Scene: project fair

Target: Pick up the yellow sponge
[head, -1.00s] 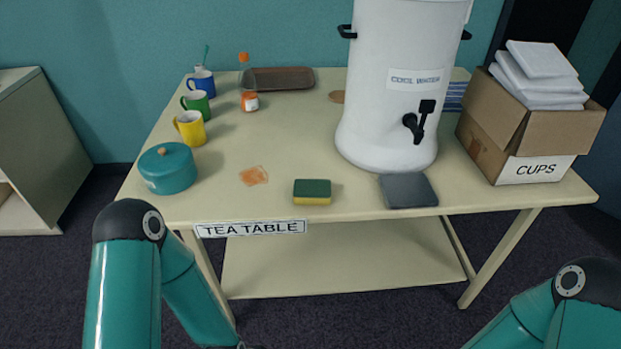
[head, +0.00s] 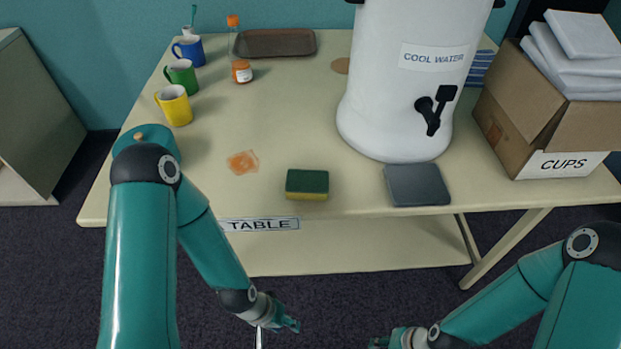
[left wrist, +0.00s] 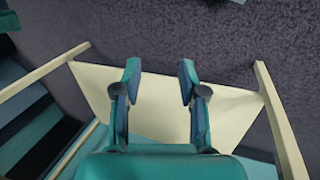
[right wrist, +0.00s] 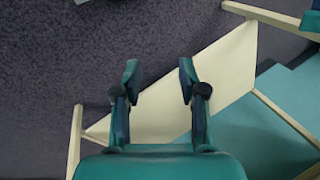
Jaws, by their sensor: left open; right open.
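The yellow sponge (head: 306,185) has a dark green top and a thin yellow lower edge. It lies flat near the front edge of the tea table (head: 330,130), left of a grey square pad. My left gripper (head: 290,325) is low in front of the table, below and nearer than the sponge; in the left wrist view its open fingers (left wrist: 158,95) hold nothing. My right gripper (head: 376,342) is at the bottom of the head view, also in front of the table. Its fingers (right wrist: 158,90) are apart and empty in the right wrist view. The sponge shows in neither wrist view.
The water urn (head: 395,100), grey pad (head: 417,185) and cups box (head: 545,115) stand to the right. An orange stain (head: 243,162), teal pot (head: 150,138), several mugs (head: 174,104), a bottle (head: 241,70) and a brown tray (head: 275,42) are left and back. A shelf (head: 340,250) is below.

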